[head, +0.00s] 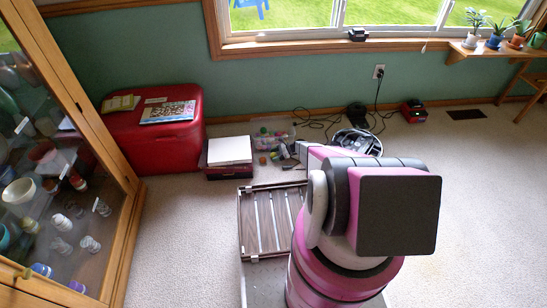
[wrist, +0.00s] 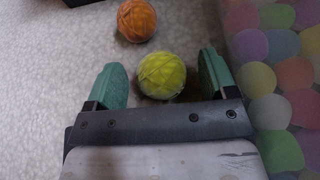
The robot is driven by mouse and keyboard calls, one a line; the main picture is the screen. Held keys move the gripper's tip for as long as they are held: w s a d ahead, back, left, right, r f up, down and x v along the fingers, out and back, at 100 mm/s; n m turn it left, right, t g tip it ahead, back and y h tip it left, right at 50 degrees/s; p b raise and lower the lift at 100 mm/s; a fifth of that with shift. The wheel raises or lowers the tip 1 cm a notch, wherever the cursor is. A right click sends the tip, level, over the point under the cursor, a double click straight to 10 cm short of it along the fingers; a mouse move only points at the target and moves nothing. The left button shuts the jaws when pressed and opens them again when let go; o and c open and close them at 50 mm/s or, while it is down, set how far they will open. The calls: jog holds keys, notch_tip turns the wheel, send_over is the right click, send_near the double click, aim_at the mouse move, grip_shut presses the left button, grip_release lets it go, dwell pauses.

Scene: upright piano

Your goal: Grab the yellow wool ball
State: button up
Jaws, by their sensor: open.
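The yellow wool ball (wrist: 161,76) lies on the light carpet in the wrist view, between the two green fingers of my gripper (wrist: 160,85). My gripper is open, with a finger on each side of the ball. The ball's lower edge is close to the dark gripper body.
An orange wool ball (wrist: 136,20) lies just beyond the yellow one. A clear bin of colored balls (wrist: 262,85) stands close along the right finger. In the head view a red chest (head: 155,135), a slatted wooden piece (head: 270,220) and cables (head: 318,122) lie around my arm.

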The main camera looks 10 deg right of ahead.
jog(key=c, duration=1)
